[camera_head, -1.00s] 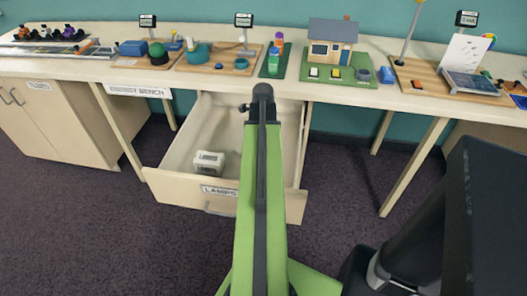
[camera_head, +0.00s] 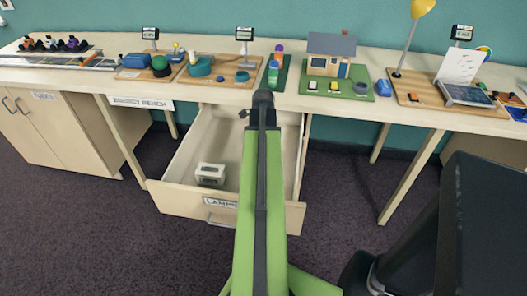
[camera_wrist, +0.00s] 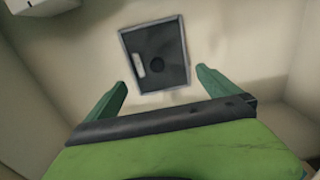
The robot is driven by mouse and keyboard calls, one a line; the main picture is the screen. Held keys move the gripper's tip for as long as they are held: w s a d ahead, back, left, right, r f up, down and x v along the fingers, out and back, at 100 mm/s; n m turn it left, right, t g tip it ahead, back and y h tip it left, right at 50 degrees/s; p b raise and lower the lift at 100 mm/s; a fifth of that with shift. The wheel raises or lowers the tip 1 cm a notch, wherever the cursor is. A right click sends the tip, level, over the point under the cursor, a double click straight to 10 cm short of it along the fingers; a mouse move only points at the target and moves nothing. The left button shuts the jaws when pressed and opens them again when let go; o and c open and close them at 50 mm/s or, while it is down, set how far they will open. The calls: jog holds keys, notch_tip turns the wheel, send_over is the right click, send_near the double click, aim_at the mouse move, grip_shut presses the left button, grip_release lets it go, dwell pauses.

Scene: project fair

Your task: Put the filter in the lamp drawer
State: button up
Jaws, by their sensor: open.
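The lamp drawer (camera_head: 176,201), with a "LAMPS" label on its front, is pulled out under the bench. In the wrist view a dark square panel with a grey frame, probably the filter (camera_wrist: 172,72), appears to lie flat on the drawer's pale floor (camera_wrist: 225,45). It has a small white mark and a dark round spot. My gripper (camera_wrist: 161,79) is open, with its green fingers apart on either side of the panel's near edge and nothing between them. In the head view my arm hides the gripper and the panel.
A small white box (camera_head: 210,174) sits in the drawer's left part and shows at the wrist view's top left (camera_wrist: 45,4). The bench top (camera_head: 90,72) above holds a model house (camera_head: 330,58), boards and a lamp (camera_head: 423,8). Drawer walls surround my gripper.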

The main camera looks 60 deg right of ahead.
notch_tip(320, 180, up, 9)
jog(key=p, duration=0.7)
jog(key=shift+f, duration=0.1)
